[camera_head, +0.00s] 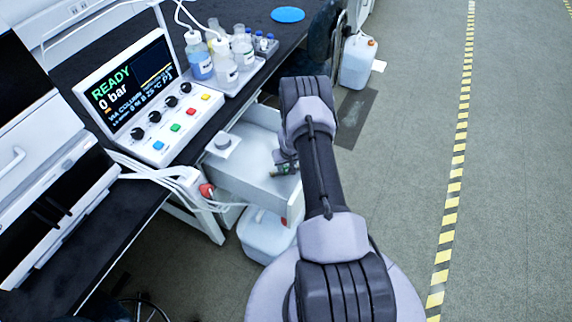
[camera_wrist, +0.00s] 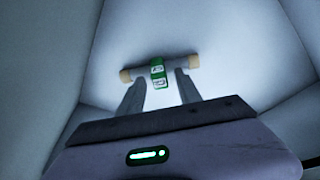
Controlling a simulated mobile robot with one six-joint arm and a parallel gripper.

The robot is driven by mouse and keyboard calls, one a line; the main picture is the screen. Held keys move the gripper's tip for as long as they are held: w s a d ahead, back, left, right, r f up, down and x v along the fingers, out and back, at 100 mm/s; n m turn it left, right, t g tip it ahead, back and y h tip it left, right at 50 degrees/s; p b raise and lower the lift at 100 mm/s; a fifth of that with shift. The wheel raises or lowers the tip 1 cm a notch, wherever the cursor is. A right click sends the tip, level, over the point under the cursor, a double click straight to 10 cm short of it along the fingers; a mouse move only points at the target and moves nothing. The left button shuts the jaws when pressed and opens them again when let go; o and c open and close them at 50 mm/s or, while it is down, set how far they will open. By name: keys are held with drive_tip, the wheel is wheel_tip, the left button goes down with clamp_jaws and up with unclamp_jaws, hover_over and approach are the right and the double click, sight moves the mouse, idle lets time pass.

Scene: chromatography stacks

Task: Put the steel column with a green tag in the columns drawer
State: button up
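The steel column (camera_wrist: 186,67) with its green tag (camera_wrist: 158,73) lies on the pale floor of a drawer in the wrist view, with tan end caps. My gripper (camera_wrist: 158,82) is open, its two fingers apart and pointing at the column, with the tag between and just beyond their tips. The fingers do not close on it. In the head view the open drawer (camera_head: 246,178) is pulled out under the bench, and my gripper (camera_head: 285,163) reaches into its right part. My arm hides part of the drawer there.
A control unit (camera_head: 150,100) reading READY, 0 bar stands on the black bench. A tray of bottles (camera_head: 225,75) and a blue disc (camera_head: 287,15) are behind it. A white container (camera_head: 265,235) stands below the drawer, and a jug (camera_head: 358,62) on the floor. Floor at right is clear.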

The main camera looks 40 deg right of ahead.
drive_tip(key=shift+r+p, duration=0.4)
drive_tip(key=shift+r, duration=0.05)
drive_tip(key=p+v, duration=0.2)
drive_tip(key=v, duration=0.9)
drive_tip(key=shift+r+p, duration=0.2)
drive_tip(key=shift+p, duration=0.1)
drive_tip(key=shift+a, duration=0.1)
